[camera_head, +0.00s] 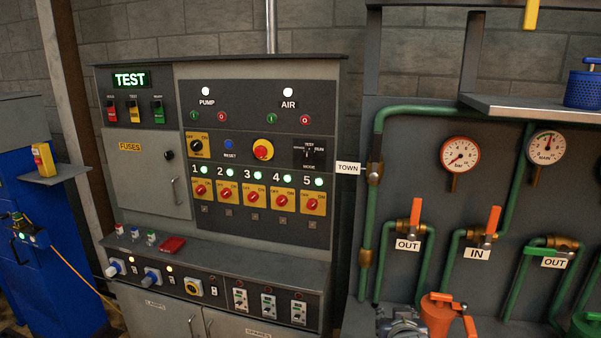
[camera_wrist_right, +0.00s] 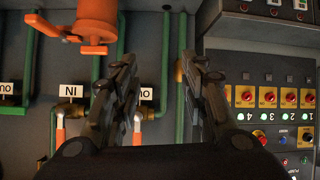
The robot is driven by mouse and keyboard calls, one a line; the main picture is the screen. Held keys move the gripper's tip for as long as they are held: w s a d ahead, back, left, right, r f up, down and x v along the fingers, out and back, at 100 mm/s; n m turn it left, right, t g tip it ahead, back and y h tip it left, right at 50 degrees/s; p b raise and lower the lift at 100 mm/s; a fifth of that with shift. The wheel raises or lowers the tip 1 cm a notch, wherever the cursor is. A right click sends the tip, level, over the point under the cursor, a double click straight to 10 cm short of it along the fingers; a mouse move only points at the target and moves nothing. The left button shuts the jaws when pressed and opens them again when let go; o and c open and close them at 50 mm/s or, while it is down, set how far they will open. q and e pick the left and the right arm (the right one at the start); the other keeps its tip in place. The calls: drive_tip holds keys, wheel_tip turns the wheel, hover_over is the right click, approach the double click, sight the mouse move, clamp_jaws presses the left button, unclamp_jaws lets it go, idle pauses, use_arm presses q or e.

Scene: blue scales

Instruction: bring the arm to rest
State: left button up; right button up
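My right gripper (camera_wrist_right: 160,68) shows in the right wrist view with its two dark fingers well apart and nothing between them. Behind the gap are the grey board, a green pipe (camera_wrist_right: 180,118) and a white OUT label. My left gripper is not in view.
The control cabinet (camera_head: 225,257) has switches and a front ledge with a red object (camera_head: 172,244). Gauges (camera_head: 460,154), green pipes and orange valve levers (camera_head: 415,214) cover the right board. A shelf (camera_head: 545,108) juts out upper right. A blue cabinet (camera_head: 50,265) stands left.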

drive_tip(key=s+f+n+g+y, duration=0.1)
drive_tip(key=s+f+g, duration=0.2)
drive_tip(key=s+f, duration=0.55)
drive_tip(key=s+f+n+g+y, duration=0.1)
drive_tip(key=s+f+g, duration=0.15)
drive_tip(key=s, duration=1.15)
drive_tip(key=s+f+n+g+y, duration=0.15)
drive_tip(key=s+f, duration=0.45)
drive_tip(key=s, duration=0.6)
wheel_tip(320, 180, down, 27)
drive_tip(key=s+g+b, duration=0.1)
drive_tip(key=g+b, duration=0.1)
use_arm(q)
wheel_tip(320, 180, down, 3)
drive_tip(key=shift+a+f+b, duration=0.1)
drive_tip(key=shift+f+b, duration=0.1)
drive_tip(key=shift+b, duration=0.5)
use_arm(e)
drive_tip(key=s+d+f+g, duration=0.1)
drive_tip(key=s+d+f, duration=0.1)
drive_tip(key=s+f, duration=1.5)
drive_tip(key=shift+f+h, duration=0.3)
drive_tip(key=shift+h, duration=0.05)
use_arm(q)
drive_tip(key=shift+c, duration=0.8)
use_arm(e)
drive_tip(key=shift+c, duration=0.8)
drive_tip(key=shift+s+d, duration=0.1)
drive_tip(key=shift+s, duration=0.1)
